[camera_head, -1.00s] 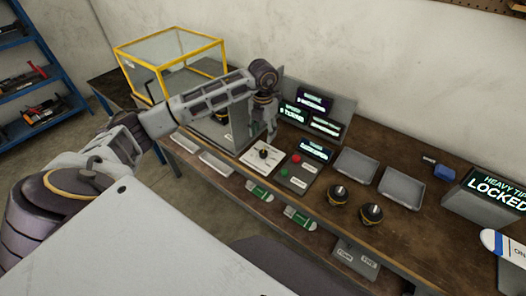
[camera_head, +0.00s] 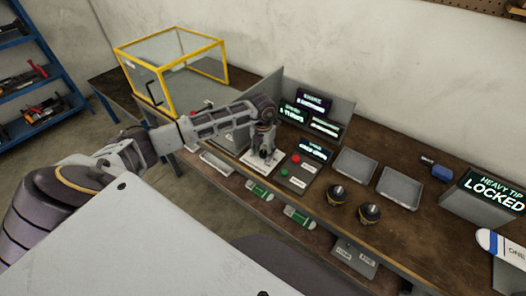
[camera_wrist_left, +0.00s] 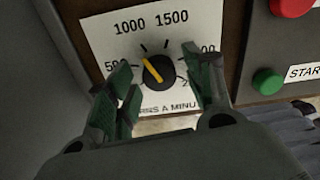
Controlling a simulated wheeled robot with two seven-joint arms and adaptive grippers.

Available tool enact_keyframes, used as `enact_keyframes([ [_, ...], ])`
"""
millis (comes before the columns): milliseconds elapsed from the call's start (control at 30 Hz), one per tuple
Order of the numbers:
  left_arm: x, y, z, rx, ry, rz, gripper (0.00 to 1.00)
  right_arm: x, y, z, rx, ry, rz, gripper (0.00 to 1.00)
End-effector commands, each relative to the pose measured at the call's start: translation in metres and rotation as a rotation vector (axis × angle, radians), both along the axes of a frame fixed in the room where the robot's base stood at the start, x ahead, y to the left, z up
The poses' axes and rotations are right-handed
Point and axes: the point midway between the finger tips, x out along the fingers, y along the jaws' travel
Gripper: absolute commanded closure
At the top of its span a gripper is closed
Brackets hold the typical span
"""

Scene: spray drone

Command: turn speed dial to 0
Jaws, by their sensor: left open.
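The speed dial (camera_wrist_left: 159,70) is a round black knob with a yellow pointer on a white printed plate (camera_wrist_left: 97,28). The pointer leans up and left, at about the tick between 500 and 1000. Labels 500, 1000 and 1500 show; those at the right and below are partly hidden by my fingers. My left gripper (camera_wrist_left: 155,64) is open, with one finger on each side of the knob; I cannot tell whether they touch it. In the head view my left gripper (camera_head: 264,147) is over the dial plate and hides most of the knob. My right gripper is not in view.
A red button (camera_wrist_left: 292,5) and a green start button (camera_wrist_left: 267,81) sit right of the dial plate. Lit displays (camera_head: 313,103) stand behind. Two grey trays (camera_head: 355,166) and two dark knob-like parts (camera_head: 337,193) lie to the right. A yellow-framed clear box (camera_head: 173,65) stands left.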

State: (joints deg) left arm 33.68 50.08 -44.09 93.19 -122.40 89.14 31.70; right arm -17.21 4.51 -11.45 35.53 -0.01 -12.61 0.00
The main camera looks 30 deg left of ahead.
Motion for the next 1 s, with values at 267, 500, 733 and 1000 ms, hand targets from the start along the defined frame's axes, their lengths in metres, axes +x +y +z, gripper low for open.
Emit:
enact_keyframes([
  [267, 0.0001, 0.0000, -0.0013, 0.000, 0.000, 0.000, 0.48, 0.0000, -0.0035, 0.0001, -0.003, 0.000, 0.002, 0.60],
  [500, 0.0002, 0.0001, -0.0010, 0.000, 0.000, 0.000, 0.75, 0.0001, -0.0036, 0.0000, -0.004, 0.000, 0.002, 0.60],
  [733, 0.0003, 0.0001, -0.0008, 0.000, -0.001, 0.001, 0.94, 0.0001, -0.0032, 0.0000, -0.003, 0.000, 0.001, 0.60],
  [1000, 0.0004, 0.0001, -0.0007, 0.000, -0.001, 0.030, 0.94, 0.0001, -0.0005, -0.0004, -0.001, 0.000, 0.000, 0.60],
])
